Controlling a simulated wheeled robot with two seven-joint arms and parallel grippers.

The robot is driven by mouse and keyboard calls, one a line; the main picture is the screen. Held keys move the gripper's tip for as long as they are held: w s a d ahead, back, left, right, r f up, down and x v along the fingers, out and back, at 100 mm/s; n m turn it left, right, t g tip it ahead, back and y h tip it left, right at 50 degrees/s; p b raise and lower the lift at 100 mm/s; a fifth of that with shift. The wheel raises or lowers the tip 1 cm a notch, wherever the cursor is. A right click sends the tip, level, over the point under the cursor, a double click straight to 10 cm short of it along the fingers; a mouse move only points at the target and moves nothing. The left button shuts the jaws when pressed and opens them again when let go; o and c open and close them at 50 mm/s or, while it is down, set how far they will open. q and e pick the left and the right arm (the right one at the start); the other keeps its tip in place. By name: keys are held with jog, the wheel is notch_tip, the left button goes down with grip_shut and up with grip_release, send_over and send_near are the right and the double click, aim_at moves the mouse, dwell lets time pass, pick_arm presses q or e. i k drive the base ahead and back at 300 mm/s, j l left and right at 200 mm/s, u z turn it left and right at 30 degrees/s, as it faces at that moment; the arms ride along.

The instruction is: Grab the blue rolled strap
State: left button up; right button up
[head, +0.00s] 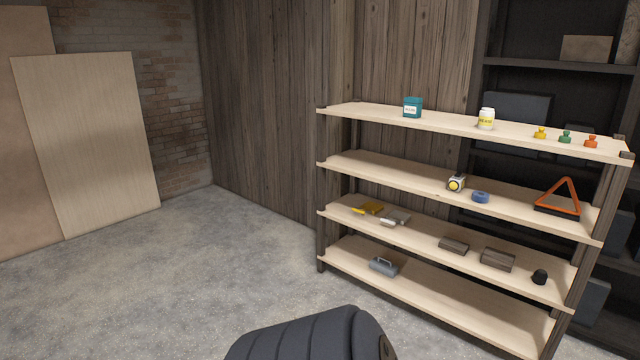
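The blue rolled strap (481,197) is a small flat blue roll. It lies on the second shelf from the top of the wooden shelf rack (400,175), on the right side of the head view. It sits just right of a small yellow, white and black item (456,183) and left of an orange warning triangle (559,199). Neither of my grippers is in view. A dark rounded part at the bottom middle looks like my own body.
The top shelf holds a teal tin (412,107), a white and yellow jar (486,118) and small coloured items. Lower shelves hold brown blocks (497,259) and a grey toolbox-like item (384,266). Boards (88,145) lean at left. The concrete floor (190,280) is clear.

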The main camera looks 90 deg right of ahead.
aim_at(480, 197)
jog(key=z, duration=3.75)
